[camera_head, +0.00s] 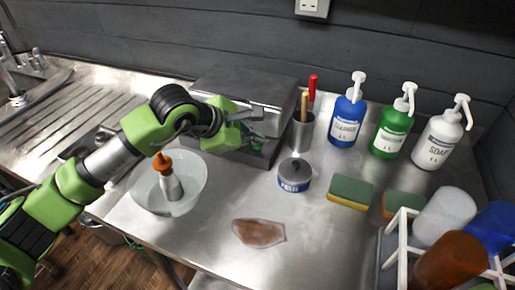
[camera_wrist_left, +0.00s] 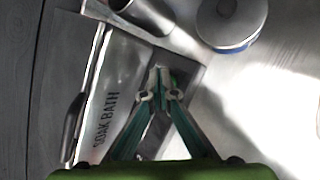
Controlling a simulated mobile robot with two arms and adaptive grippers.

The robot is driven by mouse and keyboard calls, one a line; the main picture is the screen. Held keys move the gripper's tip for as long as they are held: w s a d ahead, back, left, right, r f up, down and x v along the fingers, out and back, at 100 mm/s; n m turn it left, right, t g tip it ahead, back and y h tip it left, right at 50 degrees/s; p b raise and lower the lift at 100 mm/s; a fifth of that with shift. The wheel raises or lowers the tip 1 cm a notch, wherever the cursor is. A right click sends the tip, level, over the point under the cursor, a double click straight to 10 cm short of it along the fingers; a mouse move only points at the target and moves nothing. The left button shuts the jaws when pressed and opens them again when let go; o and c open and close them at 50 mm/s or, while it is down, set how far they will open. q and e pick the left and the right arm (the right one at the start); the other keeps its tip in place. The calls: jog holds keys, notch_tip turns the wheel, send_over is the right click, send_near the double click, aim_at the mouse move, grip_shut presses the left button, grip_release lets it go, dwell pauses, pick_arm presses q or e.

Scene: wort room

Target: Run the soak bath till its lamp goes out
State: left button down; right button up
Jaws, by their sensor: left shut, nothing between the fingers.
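The soak bath (camera_head: 243,88) is a grey steel box with its lid down, at the back middle of the counter. In the left wrist view its front (camera_wrist_left: 112,95) shows the words SOAK BATH and a dark handle at the left. My left gripper (camera_head: 258,142) is at the front of the box, towards its right end. In the left wrist view its fingers (camera_wrist_left: 160,82) meet at the tips, with nothing held. A small green spot (camera_wrist_left: 180,78) shows just beyond the tips, partly hidden; I cannot tell whether it is a lit lamp. My right gripper is not in view.
A steel pot with tools (camera_head: 300,132) and a round tin (camera_head: 294,175) stand right of the bath. Pump bottles (camera_head: 390,134), sponges (camera_head: 350,190) and a cup rack (camera_head: 388,246) are at right.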

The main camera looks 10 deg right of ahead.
aim_at(256, 148)
pick_arm(q)
jog(key=shift+f+b, duration=0.4)
jog(key=shift+b, duration=0.15)
dwell(0.8)
jog(key=shift+r, duration=0.8)
jog(key=shift+r, duration=0.15)
jog(key=shift+r+p, duration=0.9)
jog(key=shift+r, duration=1.5)
